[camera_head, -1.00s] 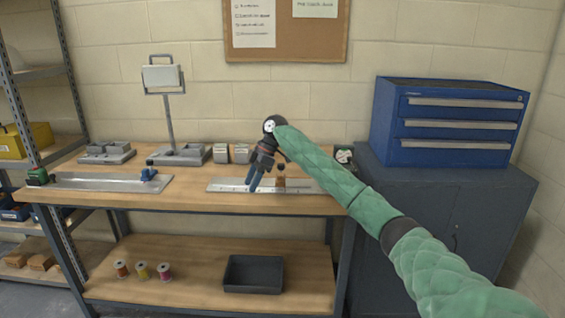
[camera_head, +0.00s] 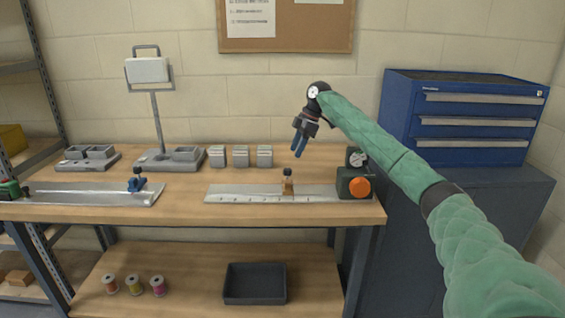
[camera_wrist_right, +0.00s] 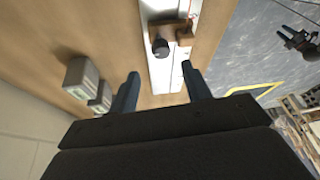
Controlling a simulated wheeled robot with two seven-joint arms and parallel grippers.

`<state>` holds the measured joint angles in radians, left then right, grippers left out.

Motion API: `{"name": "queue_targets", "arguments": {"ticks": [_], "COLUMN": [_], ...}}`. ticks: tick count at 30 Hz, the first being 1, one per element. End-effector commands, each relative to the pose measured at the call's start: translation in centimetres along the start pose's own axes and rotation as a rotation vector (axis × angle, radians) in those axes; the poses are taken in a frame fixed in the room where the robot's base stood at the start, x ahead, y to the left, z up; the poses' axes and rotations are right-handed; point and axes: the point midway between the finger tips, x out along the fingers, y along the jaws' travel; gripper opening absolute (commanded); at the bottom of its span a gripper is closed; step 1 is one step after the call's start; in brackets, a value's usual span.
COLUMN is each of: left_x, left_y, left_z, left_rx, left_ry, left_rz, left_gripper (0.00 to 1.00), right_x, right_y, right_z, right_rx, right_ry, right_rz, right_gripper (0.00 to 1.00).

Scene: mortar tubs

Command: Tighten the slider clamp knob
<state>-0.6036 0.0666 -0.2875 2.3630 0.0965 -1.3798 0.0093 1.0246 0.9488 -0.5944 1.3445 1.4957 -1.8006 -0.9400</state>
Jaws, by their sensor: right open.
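The slider clamp is a small brown block with a dark knob on top; the knob (camera_head: 288,173) and block (camera_head: 288,187) sit on the right-hand metal rail (camera_head: 240,195). In the right wrist view the dark knob (camera_wrist_right: 160,47) stands beside the brown block (camera_wrist_right: 184,32), ahead of the fingers. My right gripper (camera_head: 298,151) is open and empty, above and behind the rail, with its blue fingers pointing down. In the right wrist view the open fingers (camera_wrist_right: 160,90) straddle empty space over the rail's end, apart from the knob. My left gripper is not in view.
A dark box with an orange disc (camera_head: 359,187) stands at the rail's right end. Grey blocks (camera_head: 241,156) line the back. A second rail with a blue clamp (camera_head: 137,183) lies left. A blue drawer cabinet (camera_head: 460,115) stands right. Bare tabletop (camera_head: 185,190) separates the rails.

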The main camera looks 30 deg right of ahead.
Motion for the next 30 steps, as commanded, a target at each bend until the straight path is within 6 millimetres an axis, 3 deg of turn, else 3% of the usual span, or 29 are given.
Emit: {"name": "queue_targets", "arguments": {"ticks": [16, 29, 30], "left_x": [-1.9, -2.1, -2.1], "left_y": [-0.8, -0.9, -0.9], "left_z": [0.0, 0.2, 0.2], "left_rx": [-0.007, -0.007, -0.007], "left_ry": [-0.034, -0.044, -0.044], "left_rz": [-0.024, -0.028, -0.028], "left_gripper": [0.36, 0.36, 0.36], "right_x": [6.7, 7.7, 7.7], "right_y": [-0.1, -0.1, -0.1], "right_z": [0.0, 0.0, 0.0], "right_rx": [0.0, -0.001, -0.001], "right_ry": [-0.001, 0.0, 0.0], "right_rz": [-0.002, -0.001, -0.001], "right_gripper": [0.48, 0.48, 0.4]}}
